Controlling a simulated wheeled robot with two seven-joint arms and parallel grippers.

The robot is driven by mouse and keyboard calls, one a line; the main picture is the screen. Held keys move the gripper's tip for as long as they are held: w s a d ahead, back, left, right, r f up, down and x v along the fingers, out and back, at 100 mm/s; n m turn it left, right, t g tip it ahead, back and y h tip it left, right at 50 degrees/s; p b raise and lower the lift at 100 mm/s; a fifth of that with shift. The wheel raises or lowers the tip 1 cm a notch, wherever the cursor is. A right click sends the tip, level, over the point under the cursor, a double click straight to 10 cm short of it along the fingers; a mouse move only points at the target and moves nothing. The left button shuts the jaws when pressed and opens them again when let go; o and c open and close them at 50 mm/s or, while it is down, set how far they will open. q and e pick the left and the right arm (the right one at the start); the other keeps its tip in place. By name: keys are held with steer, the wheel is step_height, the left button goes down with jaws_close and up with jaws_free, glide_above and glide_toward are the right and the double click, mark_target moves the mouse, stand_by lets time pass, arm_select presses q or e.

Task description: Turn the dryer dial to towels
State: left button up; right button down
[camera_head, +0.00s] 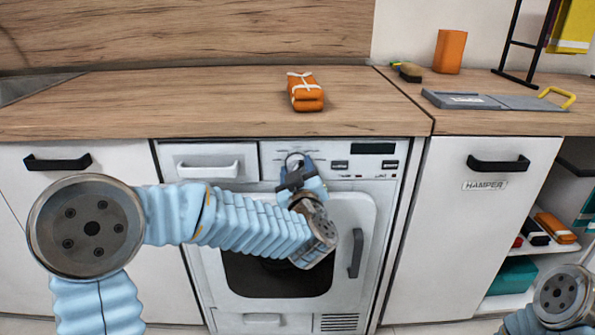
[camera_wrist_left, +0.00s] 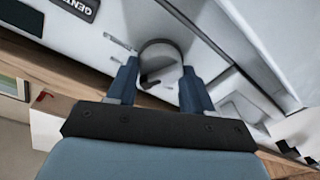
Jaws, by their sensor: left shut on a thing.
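The white dryer (camera_head: 377,217) stands under the worktop. Its dial (camera_head: 293,160) is on the control panel, mostly hidden behind my left gripper (camera_head: 294,168) in the head view. In the left wrist view the round dial (camera_wrist_left: 160,62) sits between the two blue fingers of my left gripper (camera_wrist_left: 159,88), which is shut on it. A dark mark shows on the dial's face. The setting it points to cannot be read. My right arm shows at the lower right corner of the head view, but its gripper is out of view.
The dryer has a dark display (camera_head: 373,148), a drawer (camera_head: 208,167) and a door handle (camera_head: 356,253). A tied orange towel bundle (camera_head: 306,97) lies on the worktop (camera_head: 180,104). A hamper door (camera_head: 485,220) is at the right, beside open shelves.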

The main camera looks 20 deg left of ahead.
arm_select(q)
steer(key=m+p, duration=0.1)
steer(key=m, duration=0.4)
steer(key=m+t+h+p, duration=0.1)
steer(key=m, duration=0.4)
steer(key=shift+m, duration=0.3)
stand_by(0.4)
steer(key=o, duration=1)
steer(key=shift+f, duration=0.1)
steer(key=b+v, duration=0.1)
steer(key=v, duration=1.2)
steer(key=shift+s+d, duration=0.1)
steer(key=shift+s, duration=0.25)
